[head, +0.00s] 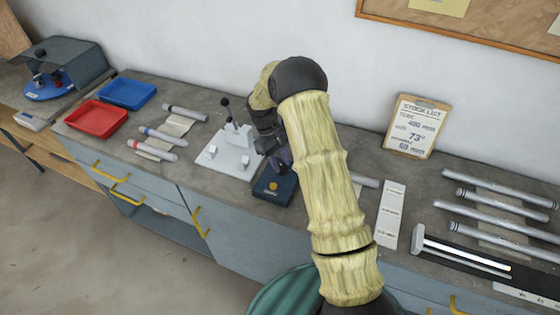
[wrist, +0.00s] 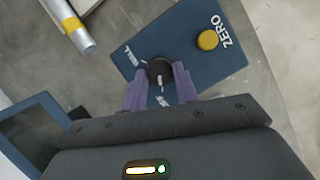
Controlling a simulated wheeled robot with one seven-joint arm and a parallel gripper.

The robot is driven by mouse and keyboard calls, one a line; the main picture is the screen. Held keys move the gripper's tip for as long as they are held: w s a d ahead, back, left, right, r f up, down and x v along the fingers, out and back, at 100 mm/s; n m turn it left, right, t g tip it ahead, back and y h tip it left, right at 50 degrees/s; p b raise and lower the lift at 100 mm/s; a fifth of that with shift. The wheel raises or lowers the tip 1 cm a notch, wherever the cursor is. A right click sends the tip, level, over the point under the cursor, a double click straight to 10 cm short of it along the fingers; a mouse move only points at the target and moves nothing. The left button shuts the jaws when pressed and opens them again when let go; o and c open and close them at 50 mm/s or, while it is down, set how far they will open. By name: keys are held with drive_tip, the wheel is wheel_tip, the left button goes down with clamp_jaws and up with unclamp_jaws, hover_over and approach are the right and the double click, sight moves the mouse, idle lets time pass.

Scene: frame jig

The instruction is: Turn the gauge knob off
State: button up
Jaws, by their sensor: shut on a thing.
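The gauge knob (wrist: 158,71) is a small black round knob on a blue box (wrist: 178,38) in the wrist view. A white mark shows on the knob, on the side toward my gripper. A word is printed on the box beyond the knob, too small to read surely; another mark lies between my fingers, partly hidden. A yellow button (wrist: 207,40) beside the word ZERO is on the same box. My gripper (wrist: 160,80) has its purple fingers on both sides of the knob, shut on it. In the head view, the box (head: 270,196) lies under my gripper (head: 280,162), which hides the knob.
A white fixture with black-knobbed levers (head: 228,152) stands just left of the box. Metal tubes (head: 490,212) lie at the right, near a stock list board (head: 414,126). Red (head: 97,118) and blue (head: 127,92) trays sit at the left. A dark panel (wrist: 38,130) shows at the wrist view's left.

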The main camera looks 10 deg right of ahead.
drive_tip(key=o, duration=1)
drive_tip(key=shift+c, duration=0.2)
drive_tip(key=shift+r, duration=0.1)
drive_tip(key=b+v, duration=0.3)
drive_tip(key=v, duration=1.4)
drive_tip(key=shift+r, duration=0.1)
